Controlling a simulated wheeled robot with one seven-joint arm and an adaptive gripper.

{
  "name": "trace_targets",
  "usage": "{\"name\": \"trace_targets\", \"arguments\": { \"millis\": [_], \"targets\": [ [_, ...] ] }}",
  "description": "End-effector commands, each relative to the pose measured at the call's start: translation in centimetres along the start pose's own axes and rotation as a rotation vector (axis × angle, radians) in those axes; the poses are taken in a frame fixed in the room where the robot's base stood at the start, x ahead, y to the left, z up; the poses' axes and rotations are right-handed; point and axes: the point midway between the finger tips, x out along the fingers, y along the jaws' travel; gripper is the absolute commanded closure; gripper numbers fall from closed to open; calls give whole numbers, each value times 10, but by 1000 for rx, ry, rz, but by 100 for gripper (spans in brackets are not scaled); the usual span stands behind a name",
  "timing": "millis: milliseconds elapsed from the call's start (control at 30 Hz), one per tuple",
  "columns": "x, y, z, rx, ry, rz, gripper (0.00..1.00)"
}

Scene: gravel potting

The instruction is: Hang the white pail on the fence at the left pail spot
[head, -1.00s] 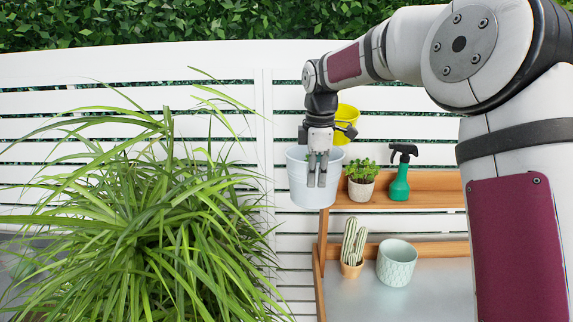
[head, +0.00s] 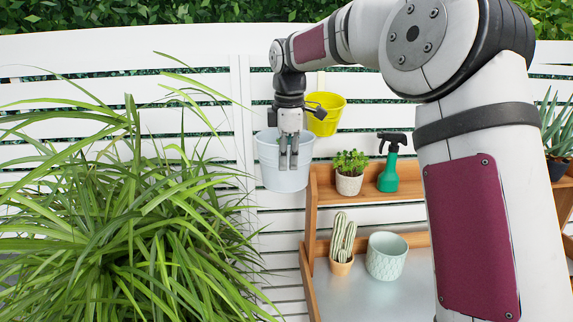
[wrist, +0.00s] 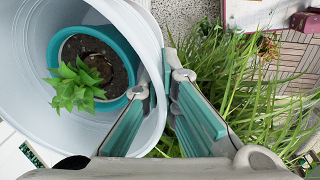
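The white pail (head: 270,168) hangs from my gripper (head: 288,166) in front of the white slatted fence (head: 190,118), roughly upright in the head view. My gripper is shut on its rim; in the wrist view one finger is inside the pail (wrist: 35,75) and the other outside. A teal pot (wrist: 125,100) with a small green plant (wrist: 75,87) sits inside the pail. A yellow pail (head: 325,115) is at the fence, just right of and behind the white one. I cannot make out a marked left pail spot; leaves, arm and pail cover parts of the fence.
A large grassy plant (head: 110,220) fills the left, its leaves close to the white pail. A wooden potting bench (head: 309,265) stands at the right with a small potted plant (head: 349,182), green spray bottle (head: 389,172), cactus (head: 342,245) and pale pot (head: 386,256).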

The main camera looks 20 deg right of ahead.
Motion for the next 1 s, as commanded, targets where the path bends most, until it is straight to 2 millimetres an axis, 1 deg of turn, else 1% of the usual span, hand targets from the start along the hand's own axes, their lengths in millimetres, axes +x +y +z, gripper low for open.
{"name": "trace_targets", "arguments": {
  "millis": [33,700,1000],
  "targets": [
    [1,6,0,1,1,3,100],
    [6,43,0,1,1,3,100],
    [8,55,0,0,0,2,100]
  ]
}}
